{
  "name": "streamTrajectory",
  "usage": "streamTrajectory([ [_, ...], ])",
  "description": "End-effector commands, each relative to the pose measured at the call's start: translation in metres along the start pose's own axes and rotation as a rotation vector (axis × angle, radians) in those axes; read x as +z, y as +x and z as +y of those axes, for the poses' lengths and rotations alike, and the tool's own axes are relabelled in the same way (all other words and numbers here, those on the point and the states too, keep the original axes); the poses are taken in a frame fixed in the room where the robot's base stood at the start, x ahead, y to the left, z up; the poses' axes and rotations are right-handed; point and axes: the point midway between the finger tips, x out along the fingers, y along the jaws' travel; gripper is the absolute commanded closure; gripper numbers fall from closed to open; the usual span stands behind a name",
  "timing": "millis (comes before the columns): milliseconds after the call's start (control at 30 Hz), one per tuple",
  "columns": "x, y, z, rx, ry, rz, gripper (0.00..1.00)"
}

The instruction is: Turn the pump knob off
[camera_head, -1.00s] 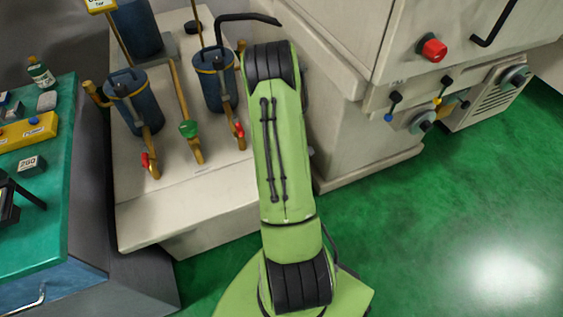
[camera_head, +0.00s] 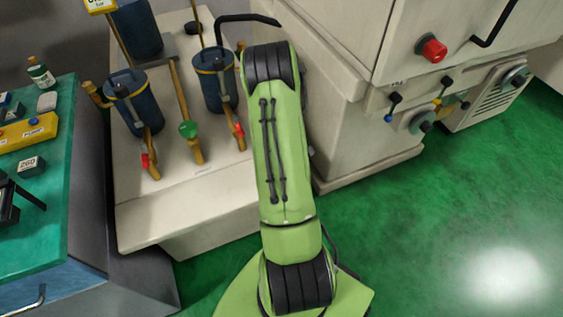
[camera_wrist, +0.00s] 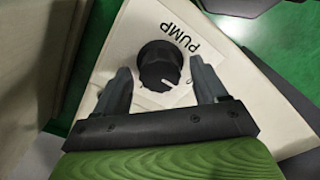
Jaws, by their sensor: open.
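The pump knob (camera_wrist: 160,66) is a round black knob on a cream panel, in the wrist view. A white label (camera_wrist: 178,45) reading "PUMP" lies beside it. My gripper (camera_wrist: 162,78) is open, with one dark finger on each side of the knob. Gaps show between the fingers and the knob in this view; how deep the fingers reach along it I cannot tell. In the head view my green arm hides the gripper, and I cannot make out the knob there.
In the head view, blue canisters (camera_head: 133,98) with amber pipes and red-handled valves stand left of my arm. A cream machine (camera_head: 345,110) with a red knob (camera_head: 432,49) stands to the right. A green-topped bench (camera_head: 40,220) is at left. Open green floor (camera_head: 420,240) lies at lower right.

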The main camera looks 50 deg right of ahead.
Motion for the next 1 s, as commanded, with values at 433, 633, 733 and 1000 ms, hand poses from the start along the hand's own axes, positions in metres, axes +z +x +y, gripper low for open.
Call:
streamTrajectory([
  [433, -0.001, -0.101, 0.001, 0.005, 0.000, 0.003, 0.28],
  [633, -0.001, -0.145, 0.001, 0.003, 0.000, 0.002, 0.28],
  [733, 0.000, -0.155, 0.000, 0.001, 0.000, 0.001, 0.28],
  [1000, 0.000, -0.158, 0.000, 0.000, 0.000, 0.000, 0.28],
])
